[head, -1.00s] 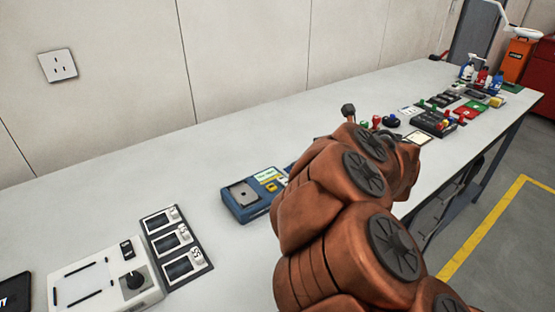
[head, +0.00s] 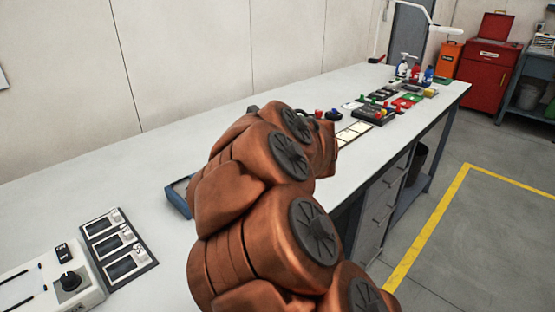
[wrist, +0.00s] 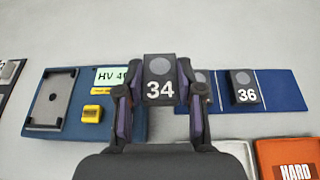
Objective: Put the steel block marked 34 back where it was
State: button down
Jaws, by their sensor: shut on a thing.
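The dark steel block marked 34 (wrist: 160,68) is between the fingers of my gripper (wrist: 158,92) in the wrist view, its number facing the camera. The block overlaps the gap between a blue unit (wrist: 42,122) on the left and a blue strip with white dividing lines (wrist: 284,92) on the right. Its height above them is hard to tell. A similar block marked 36 (wrist: 245,95) sits on the strip. In the head view my arm hides the gripper and block.
The blue unit carries a grey tray, a green "HV" label and a yellow piece (wrist: 97,91). White (wrist: 238,148) and orange "HARD" (wrist: 290,155) boxes lie at the lower right. A panel with several displays (head: 118,246) is on the bench (head: 160,155); bottles stand far back.

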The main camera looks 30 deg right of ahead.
jog(key=s+d+b, duration=0.1)
jog(key=d, duration=0.1)
jog(key=s+d+b, duration=0.1)
jog(key=s+d, duration=0.1)
jog(key=s+d+f+b, duration=0.1)
jog(key=s+d, duration=0.1)
jog(key=shift+d+b, duration=0.35)
jog(key=w+d, duration=0.3)
jog(key=w+d+f+p, duration=0.1)
jog(key=w+d, duration=0.3)
jog(key=w+d+p, duration=0.1)
jog(key=w+d, duration=0.3)
jog(key=shift+w+d+f, duration=0.1)
jog(key=shift+f, duration=1.85)
jog(key=shift+f+b, duration=0.15)
jog(key=shift+b, duration=0.25)
jog(key=c, duration=0.7)
grip_release()
jog(key=shift+r+p, duration=0.25)
jog(key=shift+p, duration=0.05)
jog(key=v, duration=1.2)
jog(key=shift+f, duration=0.15)
